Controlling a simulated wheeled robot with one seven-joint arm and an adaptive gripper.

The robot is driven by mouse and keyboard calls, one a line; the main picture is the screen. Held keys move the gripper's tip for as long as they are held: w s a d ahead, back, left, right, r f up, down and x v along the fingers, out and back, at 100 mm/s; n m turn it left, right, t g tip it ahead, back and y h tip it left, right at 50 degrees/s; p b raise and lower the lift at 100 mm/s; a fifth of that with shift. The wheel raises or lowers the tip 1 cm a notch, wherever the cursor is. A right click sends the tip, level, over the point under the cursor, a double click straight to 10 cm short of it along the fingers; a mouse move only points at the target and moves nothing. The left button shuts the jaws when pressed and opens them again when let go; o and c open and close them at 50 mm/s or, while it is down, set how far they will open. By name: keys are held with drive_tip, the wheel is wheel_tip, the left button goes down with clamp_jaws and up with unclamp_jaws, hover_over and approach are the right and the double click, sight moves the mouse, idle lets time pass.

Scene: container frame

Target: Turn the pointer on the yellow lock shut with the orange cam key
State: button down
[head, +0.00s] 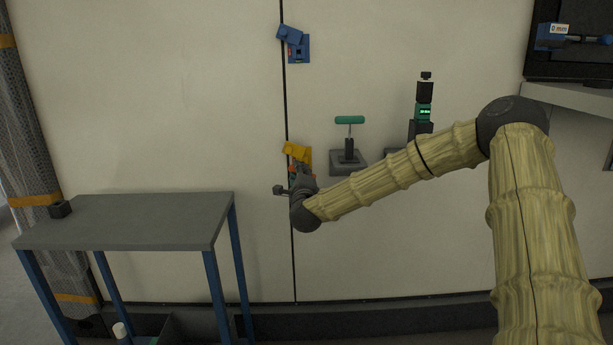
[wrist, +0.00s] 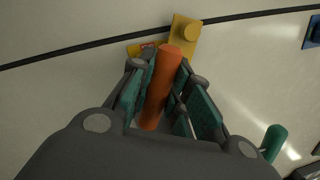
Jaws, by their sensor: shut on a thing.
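The yellow lock (head: 297,152) is on the wall at the dark vertical seam. It also shows in the wrist view (wrist: 185,36), with a round yellow knob on its plate. My gripper (head: 301,178) is right in front of the lock's lower part. In the wrist view my gripper (wrist: 168,95) is shut on the orange cam key (wrist: 160,88), whose orange bar lies between the teal pads. The key's far end is at the lock's lower edge; I cannot tell whether it is seated in it. The pointer is hidden or too small to make out.
A blue lock (head: 298,45) is higher on the same seam. A green T-handled tool (head: 349,120) stands in a grey holder right of the yellow lock, with a black device (head: 424,110) beyond it. A grey table (head: 140,220) is at left, its top mostly clear.

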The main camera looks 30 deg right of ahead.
drive_tip(key=shift+w+d+b, duration=0.25)
drive_tip(key=shift+w+b, duration=0.1)
drive_tip(key=shift+w, duration=0.05)
idle(1.6)
drive_tip(key=shift+r, duration=0.2)
idle(0.5)
drive_tip(key=n+p, duration=0.2)
drive_tip(key=shift+r+n+p, duration=0.1)
drive_tip(key=shift+n+p, duration=0.2)
drive_tip(key=shift+n, duration=0.1)
drive_tip(key=n+p, duration=0.1)
drive_tip(key=n, duration=0.1)
drive_tip(key=n+y+p, duration=0.1)
drive_tip(key=n+p, duration=0.3)
drive_tip(key=shift+f+n+y, duration=0.3)
drive_tip(key=n+p, duration=0.2)
drive_tip(key=n, duration=0.1)
drive_tip(key=n+g+p, duration=0.1)
drive_tip(key=n+p, duration=0.2)
drive_tip(key=shift+d+f, duration=0.1)
drive_tip(key=shift+f, duration=0.1)
drive_tip(key=n+p, duration=0.2)
drive_tip(key=n, duration=0.1)
drive_tip(key=n+p, duration=0.1)
drive_tip(key=shift+s+d+f+n+g, duration=0.1)
drive_tip(key=shift+d+f+n+g, duration=0.05)
drive_tip(key=shift+f+n+g, duration=0.25)
drive_tip(key=shift+s, duration=0.1)
